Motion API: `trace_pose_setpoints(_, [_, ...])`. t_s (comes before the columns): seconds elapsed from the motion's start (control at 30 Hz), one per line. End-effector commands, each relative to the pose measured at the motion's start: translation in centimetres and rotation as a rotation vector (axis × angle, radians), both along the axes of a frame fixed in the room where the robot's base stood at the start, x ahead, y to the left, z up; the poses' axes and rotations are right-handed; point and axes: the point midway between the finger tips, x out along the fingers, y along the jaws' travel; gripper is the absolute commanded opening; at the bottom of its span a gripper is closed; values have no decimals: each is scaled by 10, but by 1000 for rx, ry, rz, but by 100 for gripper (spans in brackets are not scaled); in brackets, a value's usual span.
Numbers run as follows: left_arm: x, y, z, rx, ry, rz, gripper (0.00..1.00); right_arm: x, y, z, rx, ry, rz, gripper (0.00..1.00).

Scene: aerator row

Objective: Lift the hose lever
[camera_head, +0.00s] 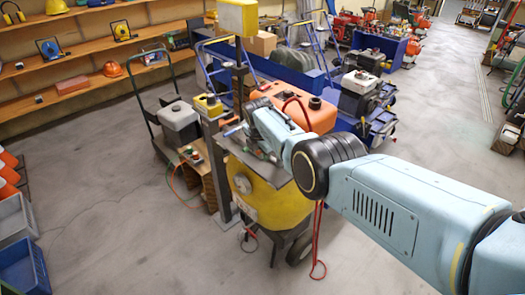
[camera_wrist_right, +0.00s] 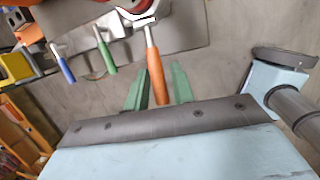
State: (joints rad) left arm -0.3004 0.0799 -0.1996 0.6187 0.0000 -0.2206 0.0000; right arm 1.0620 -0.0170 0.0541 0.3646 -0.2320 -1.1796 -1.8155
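Three levers stand in a row in the right wrist view: one with a blue grip (camera_wrist_right: 65,68), one with a green grip (camera_wrist_right: 106,56) and one with an orange grip (camera_wrist_right: 155,76). I cannot tell from the frames which is the hose lever. My right gripper (camera_wrist_right: 158,82) has its two green fingers apart, one on each side of the orange grip, with small gaps showing. In the head view my right arm reaches over the yellow-bodied machine (camera_head: 262,200); the fingers there are mostly hidden. My left gripper is not in view.
An orange tank (camera_head: 318,112) and a blue-framed machine (camera_head: 290,75) stand close behind my right arm. A hand cart with a grey box (camera_head: 179,122) is to the left. Red hose (camera_head: 317,245) hangs to the floor.

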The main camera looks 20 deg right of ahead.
Motion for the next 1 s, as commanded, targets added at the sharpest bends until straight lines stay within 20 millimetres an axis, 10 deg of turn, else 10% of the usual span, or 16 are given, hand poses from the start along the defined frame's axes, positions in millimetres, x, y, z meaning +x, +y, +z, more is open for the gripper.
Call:
trace_pose_setpoints(0.47, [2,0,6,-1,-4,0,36,0,0,6,-3,-2,1,35])
trace_pose_setpoints(1.0, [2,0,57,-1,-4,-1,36,-17,12,72,-3,-5,1,35])
